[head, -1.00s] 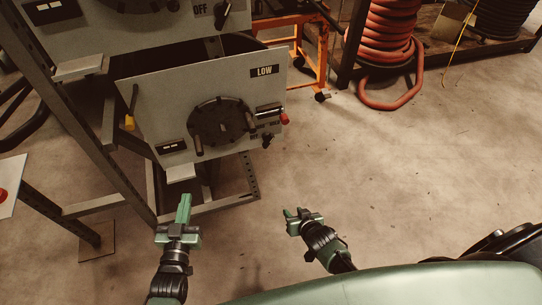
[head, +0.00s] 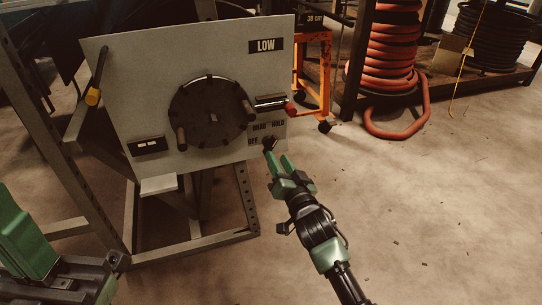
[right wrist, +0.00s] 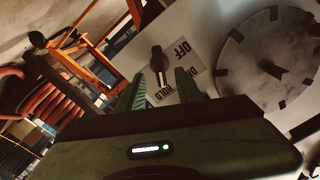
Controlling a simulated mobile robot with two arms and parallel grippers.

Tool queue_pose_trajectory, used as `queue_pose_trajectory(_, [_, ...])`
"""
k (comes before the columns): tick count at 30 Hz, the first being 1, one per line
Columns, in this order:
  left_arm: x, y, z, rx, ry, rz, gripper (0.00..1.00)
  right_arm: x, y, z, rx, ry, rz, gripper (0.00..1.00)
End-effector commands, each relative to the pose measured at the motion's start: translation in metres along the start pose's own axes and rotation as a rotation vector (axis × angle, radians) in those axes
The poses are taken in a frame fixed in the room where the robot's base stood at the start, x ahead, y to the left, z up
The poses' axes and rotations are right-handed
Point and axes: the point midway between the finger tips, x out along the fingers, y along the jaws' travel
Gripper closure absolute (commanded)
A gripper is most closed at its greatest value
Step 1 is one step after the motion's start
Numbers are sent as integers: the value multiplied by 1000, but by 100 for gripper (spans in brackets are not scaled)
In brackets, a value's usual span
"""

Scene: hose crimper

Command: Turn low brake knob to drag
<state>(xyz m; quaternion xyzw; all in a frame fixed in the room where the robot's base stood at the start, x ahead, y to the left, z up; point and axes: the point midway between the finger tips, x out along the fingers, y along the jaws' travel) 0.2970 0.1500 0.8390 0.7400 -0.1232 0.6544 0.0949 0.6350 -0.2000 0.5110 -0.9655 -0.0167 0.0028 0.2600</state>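The grey LOW panel (head: 215,60) stands upright in the head view. Its small black brake knob (head: 269,144) sits at the lower right, by the OFF, DRAG and HOLD marks. In the right wrist view the knob (right wrist: 157,60) shows ahead, between the lines of the two green fingers; OFF and HOLD are readable there. Its pointed setting is unclear. My right gripper (head: 279,168) is open and empty, just below and in front of the knob; contact cannot be told. My left gripper (head: 40,255) is partly in view at the left edge, its opening unclear.
A large dark handwheel (head: 210,112) with handles is left of the knob. A red-tipped lever (head: 275,102) sticks out above it. A yellow-tipped lever (head: 93,95) is at the panel's left. An orange cart (head: 314,75) and red hose coil (head: 385,50) stand behind.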

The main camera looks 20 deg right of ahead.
Motion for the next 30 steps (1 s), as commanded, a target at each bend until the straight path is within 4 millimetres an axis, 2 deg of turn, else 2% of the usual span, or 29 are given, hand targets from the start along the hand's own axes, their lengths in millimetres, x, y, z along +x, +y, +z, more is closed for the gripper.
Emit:
queue_pose_trajectory(6, [4,1,1,6,45,18,100,37,1,2,-3,1,-1,65])
queue_pose_trajectory(12, [10,2,1,10,73,31,100,60,1,2,-2,-1,-1,65])
queue_pose_trajectory(23, [13,2,1,12,77,34,100,66,0,1,-3,-3,1,65])
queue_pose_trajectory(24, [13,2,1,12,77,34,100,66,0,1,-3,-3,1,76])
queue_pose_trajectory(27, [13,2,1,11,77,34,100,66,0,1,-3,-3,1,100])
queue_pose_trajectory(30, [13,2,2,11,76,34,100,66,0,1,-3,-3,1,100])
